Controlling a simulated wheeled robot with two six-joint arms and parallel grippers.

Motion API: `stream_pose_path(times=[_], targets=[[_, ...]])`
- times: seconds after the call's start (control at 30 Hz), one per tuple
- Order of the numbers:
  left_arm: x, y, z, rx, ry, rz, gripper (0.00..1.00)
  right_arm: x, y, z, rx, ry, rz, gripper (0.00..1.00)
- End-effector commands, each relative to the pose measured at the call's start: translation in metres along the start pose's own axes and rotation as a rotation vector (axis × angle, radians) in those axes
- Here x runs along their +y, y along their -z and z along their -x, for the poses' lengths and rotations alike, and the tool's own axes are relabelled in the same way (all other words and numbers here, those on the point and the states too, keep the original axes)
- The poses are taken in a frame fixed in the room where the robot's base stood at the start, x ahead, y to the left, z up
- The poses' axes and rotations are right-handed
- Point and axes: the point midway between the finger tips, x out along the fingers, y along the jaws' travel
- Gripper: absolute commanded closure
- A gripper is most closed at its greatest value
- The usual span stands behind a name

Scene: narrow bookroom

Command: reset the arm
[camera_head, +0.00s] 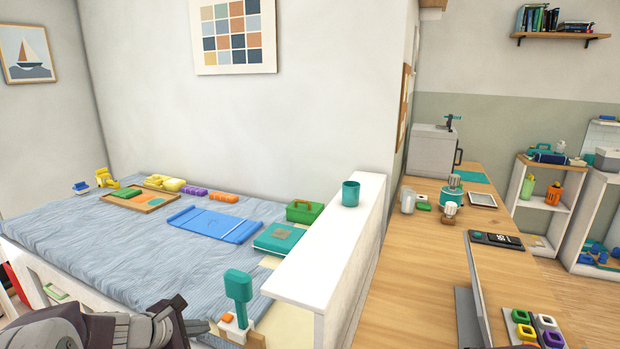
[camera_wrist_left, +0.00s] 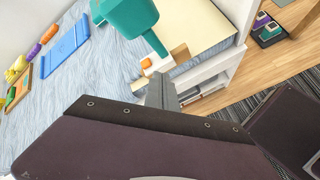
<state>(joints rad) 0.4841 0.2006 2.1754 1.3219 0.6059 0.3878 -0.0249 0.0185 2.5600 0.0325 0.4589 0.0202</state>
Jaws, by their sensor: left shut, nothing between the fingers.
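My left arm comes in at the bottom left of the head view. Its gripper (camera_head: 200,327) is low by the near edge of the blue-covered bed, shut and empty. In the left wrist view the shut fingers (camera_wrist_left: 160,92) point toward the bed's end. A teal upright item with a thick head (camera_head: 238,286) stands just right of the fingertips in the head view. It also shows above the fingers in the wrist view (camera_wrist_left: 128,15); I cannot tell whether they touch it. My right gripper is not in view.
The bed (camera_head: 110,243) holds a blue tray (camera_head: 215,224), a wooden tray (camera_head: 115,199), a green case (camera_head: 304,212) and a teal box (camera_head: 279,238). A white ledge (camera_head: 335,245) with a teal cup (camera_head: 351,193) stands right of it. Beyond is a wooden counter (camera_head: 425,270) with several items.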

Motion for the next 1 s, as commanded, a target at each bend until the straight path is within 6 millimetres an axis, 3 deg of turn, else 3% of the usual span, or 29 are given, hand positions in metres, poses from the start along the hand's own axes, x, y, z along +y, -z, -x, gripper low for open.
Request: stream_pose_path(times=[0.17,0.27,0.43,0.57,0.7,0.8,1.0], targets=[[-0.016,-0.05,0.008,-0.045,0.075,-0.108,1.0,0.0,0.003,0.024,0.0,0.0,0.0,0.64],[-0.041,-0.076,0.014,-0.06,0.161,-0.235,1.0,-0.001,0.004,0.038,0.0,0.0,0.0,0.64],[-0.106,-0.105,0.041,-0.076,0.376,-0.634,1.0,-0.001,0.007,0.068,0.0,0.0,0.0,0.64],[-0.155,-0.094,0.072,-0.089,0.565,-1.081,1.0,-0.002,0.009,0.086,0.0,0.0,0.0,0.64],[-0.183,-0.052,0.094,-0.108,0.737,-1.55,1.0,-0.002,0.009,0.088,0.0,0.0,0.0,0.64],[-0.185,-0.03,0.1,-0.122,0.805,-1.748,1.0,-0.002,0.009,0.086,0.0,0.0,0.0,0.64],[-0.18,-0.025,0.099,-0.139,0.818,-1.859,1.0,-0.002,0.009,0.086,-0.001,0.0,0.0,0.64]])
